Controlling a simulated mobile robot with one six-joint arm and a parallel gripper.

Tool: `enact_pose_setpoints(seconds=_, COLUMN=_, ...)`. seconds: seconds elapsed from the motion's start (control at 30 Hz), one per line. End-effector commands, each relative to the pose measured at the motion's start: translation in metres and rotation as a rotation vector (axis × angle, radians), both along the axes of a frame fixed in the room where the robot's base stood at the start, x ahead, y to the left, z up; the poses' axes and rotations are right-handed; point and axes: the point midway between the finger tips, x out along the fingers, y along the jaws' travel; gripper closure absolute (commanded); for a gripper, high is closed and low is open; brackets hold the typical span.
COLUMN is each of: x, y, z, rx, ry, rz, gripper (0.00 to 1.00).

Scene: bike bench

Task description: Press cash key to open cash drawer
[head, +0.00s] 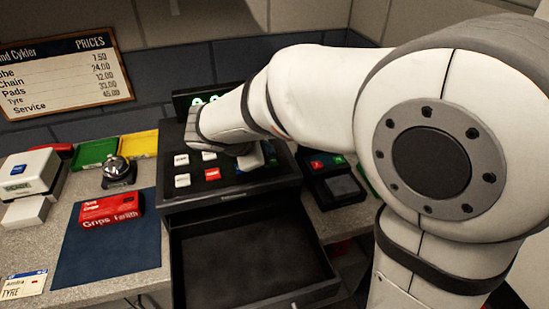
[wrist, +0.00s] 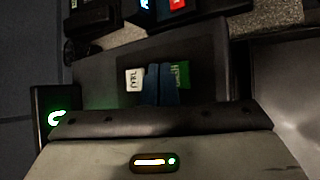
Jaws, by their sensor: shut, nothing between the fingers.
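The black cash register (head: 170,160) stands on the bench with white and red keys showing on its sloped top. Its cash drawer (head: 250,265) is open at the front, and the dark inside looks empty. My gripper (head: 257,160) is over the right part of the keys, partly hidden by my arm. In the wrist view my gripper (wrist: 160,72) is shut and empty, its blue-grey fingertips between a white key (wrist: 134,80) and a green key (wrist: 180,75). I cannot tell whether the tips touch a key. The key labels are too small to read surely.
A card terminal (head: 335,185) is right of the register. On the left are a red grips box (head: 110,208) on a blue mat (head: 110,250), a bell (head: 117,170), a white label device (head: 30,175) and green and yellow trays (head: 97,151). A price board (head: 65,75) is behind.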

Motion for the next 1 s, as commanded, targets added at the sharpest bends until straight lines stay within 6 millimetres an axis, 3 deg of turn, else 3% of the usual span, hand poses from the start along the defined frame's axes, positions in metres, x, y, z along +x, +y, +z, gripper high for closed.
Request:
enact_pose_setpoints(seconds=0.5, x=0.000, y=0.000, z=0.054, rx=0.002, ry=-0.001, rz=0.000, gripper=1.00)
enact_pose_setpoints(seconds=1.0, x=0.000, y=0.000, z=0.053, rx=0.001, ry=0.000, rz=-0.001, gripper=1.00)
